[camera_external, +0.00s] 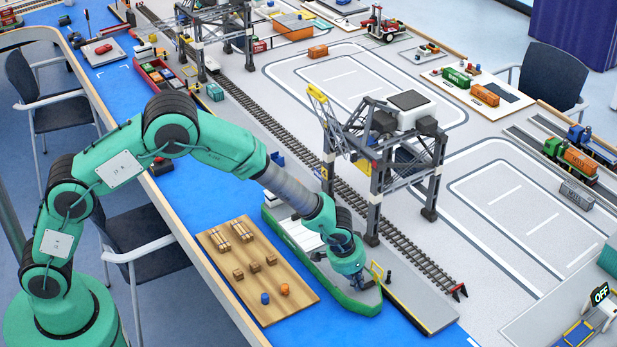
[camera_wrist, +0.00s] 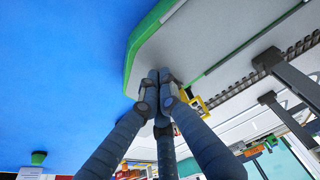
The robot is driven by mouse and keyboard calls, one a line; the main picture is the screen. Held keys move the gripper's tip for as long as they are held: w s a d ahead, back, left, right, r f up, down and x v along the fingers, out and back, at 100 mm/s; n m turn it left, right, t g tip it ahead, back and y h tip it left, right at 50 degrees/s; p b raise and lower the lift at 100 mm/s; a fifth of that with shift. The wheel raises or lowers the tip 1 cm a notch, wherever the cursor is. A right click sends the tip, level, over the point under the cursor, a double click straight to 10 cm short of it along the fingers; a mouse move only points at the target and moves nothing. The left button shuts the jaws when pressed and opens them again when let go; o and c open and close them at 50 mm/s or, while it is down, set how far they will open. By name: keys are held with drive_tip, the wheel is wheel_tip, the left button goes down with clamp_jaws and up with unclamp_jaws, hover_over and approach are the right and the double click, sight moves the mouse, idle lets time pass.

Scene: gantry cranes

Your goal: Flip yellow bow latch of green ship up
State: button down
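The green ship (camera_external: 362,303) floats along the blue strip; its bow end is nearest the camera in the external view. In the wrist view its green hull edge (camera_wrist: 141,45) and grey deck (camera_wrist: 190,45) lie beyond the fingers. The yellow bow latch (camera_external: 377,270) shows as a small yellow loop just right of my gripper (camera_external: 358,280). In the wrist view the latch (camera_wrist: 201,104) is right of my fingers, partly hidden by one. My gripper's fingertips (camera_wrist: 158,78) are together over the bow deck, with nothing visible between them. Contact with the latch cannot be told.
A wooden pallet board (camera_external: 220,250) with crates and barrels lies left of the ship. A grey quay slab (camera_external: 425,302) is close on its right. Rails (camera_external: 425,265) and a gantry crane (camera_external: 410,170) stand just beyond. Blue water (camera_wrist: 60,70) is open beside the bow.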

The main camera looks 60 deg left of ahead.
drive_tip(key=shift+w, duration=0.15)
drive_tip(key=shift+w+f, duration=0.3)
drive_tip(key=shift+w, duration=0.25)
drive_tip(key=shift+r, duration=0.1)
idle(0.5)
drive_tip(key=shift+r, duration=0.5)
drive_tip(key=p+v, duration=0.1)
drive_tip(key=v, duration=0.2)
drive_tip(key=shift+w+r, duration=0.15)
drive_tip(key=shift+r, duration=0.05)
drive_tip(key=s, duration=1)
drive_tip(key=shift+p, duration=0.45)
drive_tip(key=shift+r, duration=0.1)
